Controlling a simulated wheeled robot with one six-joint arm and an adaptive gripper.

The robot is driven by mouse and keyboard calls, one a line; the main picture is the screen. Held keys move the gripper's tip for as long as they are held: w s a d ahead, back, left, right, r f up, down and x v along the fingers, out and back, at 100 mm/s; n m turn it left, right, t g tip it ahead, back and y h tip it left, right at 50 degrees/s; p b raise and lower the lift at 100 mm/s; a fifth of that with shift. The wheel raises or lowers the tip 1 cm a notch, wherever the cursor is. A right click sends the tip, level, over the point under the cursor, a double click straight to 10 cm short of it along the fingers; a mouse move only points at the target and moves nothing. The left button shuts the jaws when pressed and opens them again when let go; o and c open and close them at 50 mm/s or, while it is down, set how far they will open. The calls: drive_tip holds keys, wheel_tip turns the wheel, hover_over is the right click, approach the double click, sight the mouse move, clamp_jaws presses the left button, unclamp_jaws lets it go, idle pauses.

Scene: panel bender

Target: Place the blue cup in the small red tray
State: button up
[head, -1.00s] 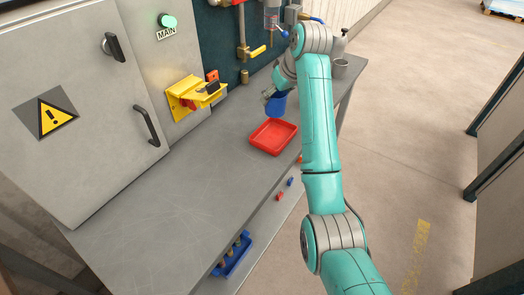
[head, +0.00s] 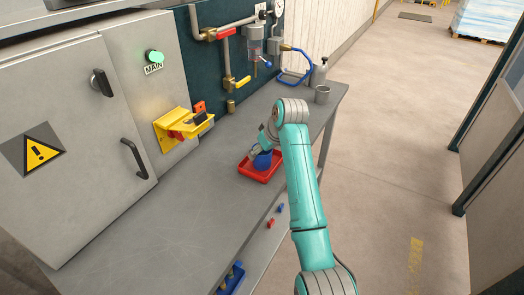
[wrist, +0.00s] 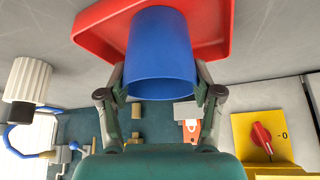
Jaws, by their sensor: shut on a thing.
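The blue cup (head: 262,160) is between the fingers of my gripper (head: 256,153), at the small red tray (head: 250,174) on the grey bench. In the wrist view, the fingers of my gripper (wrist: 160,90) close on both sides of the blue cup (wrist: 160,60). The red tray (wrist: 215,20) shows behind the cup there. The cup is over or inside the tray; whether it touches the tray floor cannot be told. My arm hides part of the tray's right side in the head view.
A yellow lockout bracket (head: 183,127) sticks out from the grey cabinet on the left. Pipes with a yellow-handled valve (head: 238,84) stand behind the bench. The front bench top is clear.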

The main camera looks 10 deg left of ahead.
drive_tip(key=shift+f, duration=0.1)
drive_tip(key=o, duration=1.2)
drive_tip(key=shift+o, duration=0.2)
drive_tip(key=v, duration=1.2)
drive_tip(key=shift+d, duration=0.1)
